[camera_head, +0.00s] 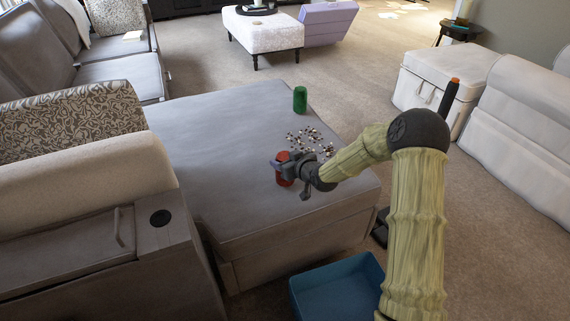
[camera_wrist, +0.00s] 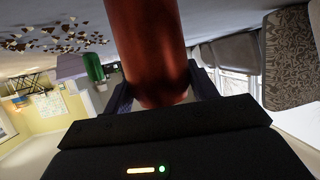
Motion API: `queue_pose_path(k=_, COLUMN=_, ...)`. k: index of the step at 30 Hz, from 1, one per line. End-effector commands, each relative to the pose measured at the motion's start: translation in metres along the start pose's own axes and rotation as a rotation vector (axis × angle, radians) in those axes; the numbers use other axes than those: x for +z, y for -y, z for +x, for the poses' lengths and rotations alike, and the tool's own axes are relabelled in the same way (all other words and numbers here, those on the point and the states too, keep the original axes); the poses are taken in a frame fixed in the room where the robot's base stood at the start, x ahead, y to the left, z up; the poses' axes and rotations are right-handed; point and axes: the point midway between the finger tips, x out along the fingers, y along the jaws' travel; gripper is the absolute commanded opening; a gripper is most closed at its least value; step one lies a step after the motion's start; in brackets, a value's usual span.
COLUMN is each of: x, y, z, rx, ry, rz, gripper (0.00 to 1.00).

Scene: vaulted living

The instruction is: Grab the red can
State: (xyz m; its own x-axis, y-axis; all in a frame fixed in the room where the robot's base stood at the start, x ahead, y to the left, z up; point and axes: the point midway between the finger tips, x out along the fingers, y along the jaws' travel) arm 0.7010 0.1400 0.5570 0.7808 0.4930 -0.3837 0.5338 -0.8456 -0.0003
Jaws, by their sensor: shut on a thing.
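The red can (camera_head: 284,168) stands on the grey ottoman (camera_head: 215,135), close to its right part. My gripper (camera_head: 284,166) reaches in from the right and is shut around the can, with its fingers on either side. Its body hides part of the can in the head view. In the wrist view the red can (camera_wrist: 150,45) fills the upper middle, between the two dark fingers (camera_wrist: 160,90). The can appears to rest on the ottoman top.
A green can (camera_head: 300,99) stands farther back on the ottoman. A scatter of small brown and white pieces (camera_head: 311,141) lies between the cans. A blue bin (camera_head: 338,288) is on the floor in front.

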Motion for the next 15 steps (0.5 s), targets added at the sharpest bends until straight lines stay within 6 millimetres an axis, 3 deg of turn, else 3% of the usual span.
queue_pose_path(k=9, x=-0.059, y=0.001, z=-0.024, rx=0.0, ry=-0.004, rz=-0.003, gripper=0.36)
queue_pose_path(k=15, x=-0.083, y=0.001, z=-0.034, rx=-0.001, ry=-0.002, rz=-0.002, gripper=0.36)
